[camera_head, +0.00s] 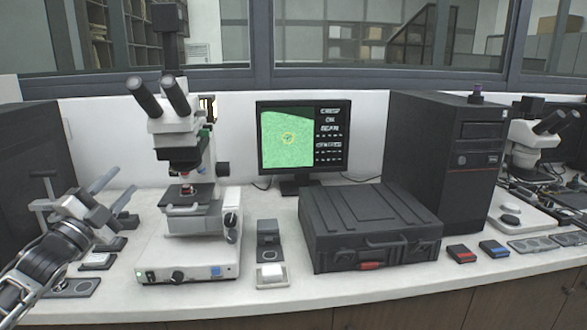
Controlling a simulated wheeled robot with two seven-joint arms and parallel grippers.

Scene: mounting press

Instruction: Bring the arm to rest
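My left arm comes in from the lower left. My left gripper (124,183) is raised over the left end of the bench, its two grey-blue fingers apart with nothing seen between them. It is to the left of the white microscope (188,240) and apart from it in the picture. The gripper body partly hides a small grey device with a handle (43,190) behind it. My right gripper is not in view.
The white bench (210,297) holds a monitor (287,138), a closed black case (370,225), a black computer tower (443,150) and a second microscope (535,140). Small dark fixtures (75,287) lie below my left gripper. A small block (270,275) stands right of the white microscope.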

